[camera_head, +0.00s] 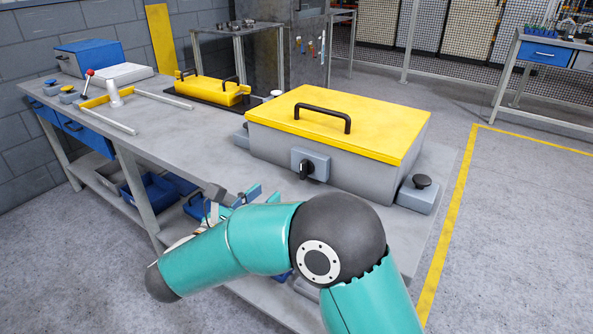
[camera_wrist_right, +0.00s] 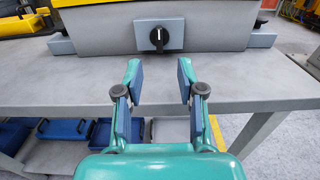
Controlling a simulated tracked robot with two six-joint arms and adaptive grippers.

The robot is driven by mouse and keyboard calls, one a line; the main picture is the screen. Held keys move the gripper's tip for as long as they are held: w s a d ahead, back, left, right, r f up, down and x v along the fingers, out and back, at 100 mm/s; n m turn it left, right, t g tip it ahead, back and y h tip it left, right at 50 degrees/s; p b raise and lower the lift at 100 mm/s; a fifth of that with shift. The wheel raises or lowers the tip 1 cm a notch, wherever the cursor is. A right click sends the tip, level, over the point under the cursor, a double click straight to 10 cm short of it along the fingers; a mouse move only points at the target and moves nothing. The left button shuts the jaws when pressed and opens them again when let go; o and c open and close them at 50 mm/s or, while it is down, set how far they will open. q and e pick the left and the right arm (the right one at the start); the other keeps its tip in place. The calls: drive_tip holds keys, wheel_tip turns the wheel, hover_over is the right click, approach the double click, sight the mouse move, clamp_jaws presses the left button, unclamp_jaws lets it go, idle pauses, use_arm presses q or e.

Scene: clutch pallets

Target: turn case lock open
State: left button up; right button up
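The case (camera_head: 330,165) is a grey box with a yellow lid (camera_head: 370,130) and a black handle on top, and it stands on the workbench. Its lock (camera_head: 307,171) is a black knob on a grey plate on the front face. In the right wrist view the lock knob (camera_wrist_right: 159,37) stands upright, with a white mark on it. My right gripper (camera_wrist_right: 158,70) is open and empty, in front of the lock and apart from it. In the head view the right gripper (camera_head: 240,196) is left of the lock, partly hidden by my arm. My left gripper is not in view.
Grey blocks with black knobs sit beside the case, one at the right (camera_head: 418,193). A smaller yellow case (camera_head: 212,90), a blue box (camera_head: 90,57) and a red-tipped lever (camera_head: 88,78) are farther back on the workbench (camera_head: 185,140). The bench is clear in front of the case.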

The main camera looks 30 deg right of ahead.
sight(302, 164)
drive_tip(key=b+x, duration=0.1)
drive_tip(key=x, duration=1.3)
drive_tip(key=shift+w+d, duration=0.15)
drive_tip(key=shift+d, duration=0.1)
